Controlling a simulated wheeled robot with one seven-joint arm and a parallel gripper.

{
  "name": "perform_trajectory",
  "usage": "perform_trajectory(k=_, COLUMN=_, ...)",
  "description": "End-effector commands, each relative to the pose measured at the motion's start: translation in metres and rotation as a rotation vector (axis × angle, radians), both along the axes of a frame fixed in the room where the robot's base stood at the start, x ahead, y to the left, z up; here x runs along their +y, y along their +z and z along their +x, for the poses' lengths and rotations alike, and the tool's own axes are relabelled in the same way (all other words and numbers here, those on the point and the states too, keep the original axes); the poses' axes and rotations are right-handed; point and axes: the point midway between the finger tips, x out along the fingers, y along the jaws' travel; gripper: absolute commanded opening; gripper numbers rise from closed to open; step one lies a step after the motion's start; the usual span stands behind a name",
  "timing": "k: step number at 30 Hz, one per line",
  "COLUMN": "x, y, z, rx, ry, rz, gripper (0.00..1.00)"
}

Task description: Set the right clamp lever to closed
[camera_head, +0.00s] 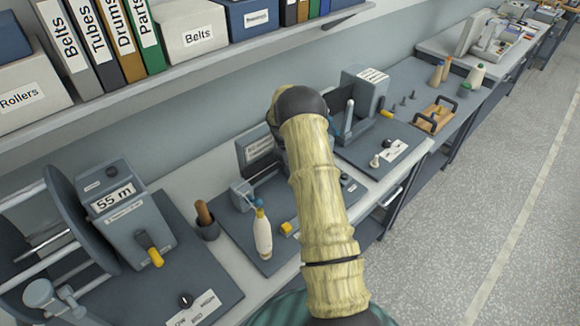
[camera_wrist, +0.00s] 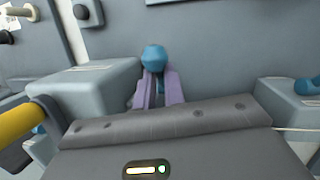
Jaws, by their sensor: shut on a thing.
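In the wrist view my gripper (camera_wrist: 159,88) has two purple fingers, shut on a lever with a round blue knob (camera_wrist: 154,57). The knob shows just past the fingertips. The lever's lower part is hidden by the fingers and the dark grey gripper body, so its setting cannot be told. Another blue handle (camera_wrist: 308,86) shows at the right edge, apart from the fingers. In the head view my arm hides the gripper and the held lever. A small blue piece (camera_head: 258,202) shows there left of my arm, above a cream bobbin (camera_head: 263,235).
A grey block (camera_wrist: 100,98) stands close left of the fingers, with a yellow cylinder (camera_wrist: 18,120) further left. In the head view a counter box reading 55 m (camera_head: 135,215) stands left, and a shelf (camera_head: 170,85) with binders and boxes runs above the bench. The aisle floor (camera_head: 480,210) is clear.

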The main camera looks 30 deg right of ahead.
Motion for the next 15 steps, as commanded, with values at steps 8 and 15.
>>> perform_trajectory(k=8, x=-0.0041, y=-0.0013, z=-0.0047, rx=0.025, ry=-0.010, rz=-0.002, gripper=0.00)
perform_trajectory(k=15, x=-0.0040, y=-0.0011, z=-0.0049, rx=0.025, ry=-0.009, rz=-0.003, gripper=0.21)
